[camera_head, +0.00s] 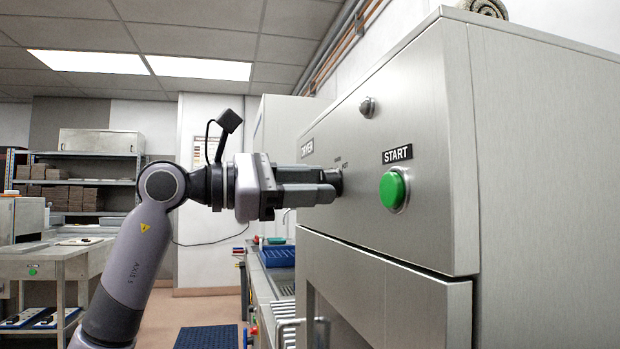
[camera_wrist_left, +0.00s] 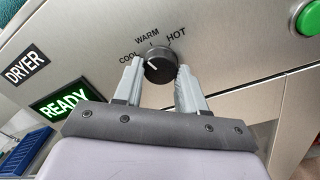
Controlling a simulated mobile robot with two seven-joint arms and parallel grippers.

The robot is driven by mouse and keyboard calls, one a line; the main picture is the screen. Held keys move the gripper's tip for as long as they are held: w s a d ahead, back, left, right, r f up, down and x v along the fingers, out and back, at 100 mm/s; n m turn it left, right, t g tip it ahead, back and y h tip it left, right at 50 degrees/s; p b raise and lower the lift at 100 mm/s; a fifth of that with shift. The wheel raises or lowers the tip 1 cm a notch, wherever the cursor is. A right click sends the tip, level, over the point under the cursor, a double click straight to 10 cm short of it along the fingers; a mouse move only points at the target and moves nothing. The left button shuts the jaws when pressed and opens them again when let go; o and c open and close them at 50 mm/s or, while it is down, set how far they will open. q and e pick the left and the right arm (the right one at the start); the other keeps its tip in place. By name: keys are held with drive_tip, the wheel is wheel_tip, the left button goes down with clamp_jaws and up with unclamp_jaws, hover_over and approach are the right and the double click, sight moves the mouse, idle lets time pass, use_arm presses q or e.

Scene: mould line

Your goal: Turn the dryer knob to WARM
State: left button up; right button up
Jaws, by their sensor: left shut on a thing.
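The dryer knob (camera_wrist_left: 161,71) is a round black dial on the dryer's steel front panel. COOL, WARM and HOT are printed in an arc around its upper side in the left wrist view. A small light mark shows on its upper left, but I cannot tell exactly which label it points at. My left gripper (camera_wrist_left: 158,76) has its two grey fingers on either side of the knob and is shut on it. In the head view my left gripper (camera_head: 328,184) reaches the panel from the left, and its fingers mostly hide the knob. My right gripper is not in view.
A green START button (camera_head: 393,190) sits on the panel right of the knob; it also shows in the left wrist view (camera_wrist_left: 309,19). A lit green READY sign (camera_wrist_left: 66,101) is below the DRYER label (camera_wrist_left: 26,65). A blue tray (camera_head: 277,256) lies beyond the dryer.

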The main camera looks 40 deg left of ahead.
use_arm(q)
drive_tip(key=m, duration=0.3)
drive_tip(key=shift+p, duration=0.35)
drive_tip(key=shift+m, duration=0.5)
drive_tip(key=o, duration=1.1)
drive_tip(key=shift+c, duration=0.2)
drive_tip(key=b+v, duration=0.1)
drive_tip(key=v, duration=0.6)
drive_tip(key=shift+b, duration=0.4)
